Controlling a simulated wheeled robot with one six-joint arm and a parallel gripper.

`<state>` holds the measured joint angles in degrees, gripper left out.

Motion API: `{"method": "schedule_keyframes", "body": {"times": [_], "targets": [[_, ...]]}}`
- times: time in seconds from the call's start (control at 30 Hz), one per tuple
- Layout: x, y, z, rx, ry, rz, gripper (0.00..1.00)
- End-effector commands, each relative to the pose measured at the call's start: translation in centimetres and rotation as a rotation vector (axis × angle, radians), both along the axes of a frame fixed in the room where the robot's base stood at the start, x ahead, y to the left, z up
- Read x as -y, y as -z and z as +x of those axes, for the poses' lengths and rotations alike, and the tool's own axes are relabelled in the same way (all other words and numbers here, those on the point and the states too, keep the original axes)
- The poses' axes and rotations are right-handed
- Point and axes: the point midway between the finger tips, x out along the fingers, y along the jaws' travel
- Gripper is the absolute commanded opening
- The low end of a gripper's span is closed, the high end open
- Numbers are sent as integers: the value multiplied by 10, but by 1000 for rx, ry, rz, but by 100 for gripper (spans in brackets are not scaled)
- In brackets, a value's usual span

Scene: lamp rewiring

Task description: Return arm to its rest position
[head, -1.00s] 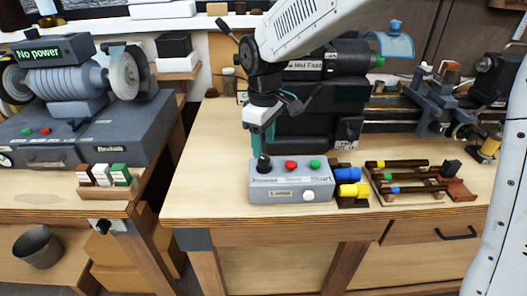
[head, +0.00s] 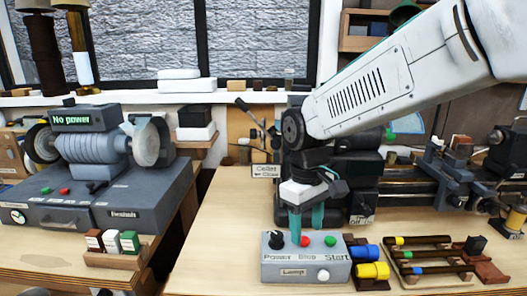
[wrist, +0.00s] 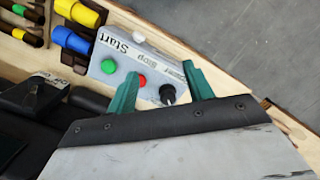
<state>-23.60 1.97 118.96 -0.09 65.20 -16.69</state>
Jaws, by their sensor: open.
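My gripper (head: 306,219) is open and empty, with its two teal fingers pointing down above the lathe's grey control box (head: 292,270). My arm (head: 390,80) reaches in from the upper right.
The dark lathe (head: 435,180) stands close behind the gripper. Blue and yellow pieces (head: 373,271) and a tool rack (head: 425,266) lie to the right of the box. A bench grinder (head: 95,145) marked "No power" stands at left. The bench left of the box is clear.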

Motion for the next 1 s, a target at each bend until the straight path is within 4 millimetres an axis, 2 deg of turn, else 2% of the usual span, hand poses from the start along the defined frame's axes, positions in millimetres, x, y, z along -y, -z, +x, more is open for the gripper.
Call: {"method": "schedule_keyframes", "body": {"times": [0.03, 0.3, 0.5, 0.6, 0.73, 1.0], "targets": [[17, -6, -15, 2, 54, -3, 52], [98, -28, -105, 35, 371, -9, 52], [142, -30, -168, 94, 566, 7, 52], [155, -30, -189, 133, 627, 19, 52], [165, -33, -203, 185, 673, 36, 52], [171, -40, -205, 220, 707, 46, 52]]}}
